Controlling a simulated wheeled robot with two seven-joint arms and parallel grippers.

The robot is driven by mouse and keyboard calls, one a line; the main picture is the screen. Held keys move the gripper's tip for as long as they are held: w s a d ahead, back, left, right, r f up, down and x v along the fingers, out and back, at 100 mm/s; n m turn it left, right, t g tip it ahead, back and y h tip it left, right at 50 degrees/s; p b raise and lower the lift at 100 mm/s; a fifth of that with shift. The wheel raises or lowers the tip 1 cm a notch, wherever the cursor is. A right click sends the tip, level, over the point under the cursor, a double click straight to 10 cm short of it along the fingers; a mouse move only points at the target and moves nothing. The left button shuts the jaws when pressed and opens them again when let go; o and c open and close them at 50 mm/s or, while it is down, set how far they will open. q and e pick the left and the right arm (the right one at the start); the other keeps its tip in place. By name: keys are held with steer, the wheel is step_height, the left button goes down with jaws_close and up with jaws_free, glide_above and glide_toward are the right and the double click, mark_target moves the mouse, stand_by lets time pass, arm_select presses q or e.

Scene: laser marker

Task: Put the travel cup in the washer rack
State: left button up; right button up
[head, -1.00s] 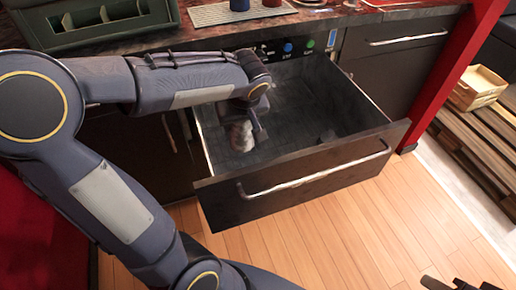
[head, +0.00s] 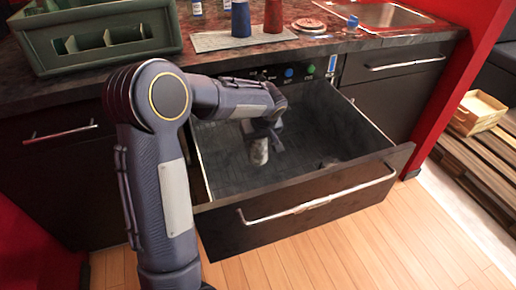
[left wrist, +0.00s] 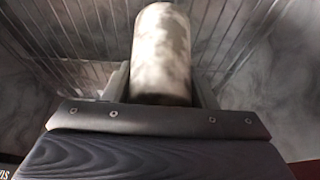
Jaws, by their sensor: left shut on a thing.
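The travel cup (head: 259,152) is a mottled pale grey cylinder inside the open washer drawer, toward its left rear. My left gripper (head: 261,133) reaches down into the drawer and is shut on it. In the left wrist view the cup (left wrist: 161,50) stands out between the fingers. The washer rack (left wrist: 90,45) shows there as thin wires behind the cup; I cannot tell whether the cup touches it. In the head view the drawer's front (head: 300,217) is pulled well out. My right gripper is not in view.
A small dark thing (head: 328,162) lies in the drawer at the right. On the counter are a green crate (head: 95,38), a blue cup (head: 240,19), a red cup (head: 273,16) and a sink (head: 378,14). A wooden box (head: 477,112) sits at the far right. The rack's middle looks clear.

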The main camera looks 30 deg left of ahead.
mark_target(258, 147)
arm_select(q)
steer(key=shift+w+f+b, duration=0.2)
steer(key=shift+f, duration=0.75)
steer(key=shift+w+f+b, duration=0.15)
steer(key=shift+f+b, duration=0.05)
steer(key=shift+f, duration=0.7)
steer(key=shift+f, duration=0.1)
steer(key=o, duration=0.6)
steer(key=shift+f, duration=0.1)
steer(key=o, duration=0.4)
steer(key=shift+r, duration=0.3)
steer(key=p+v, duration=0.2)
steer(key=v, duration=1)
steer(key=shift+f, duration=0.1)
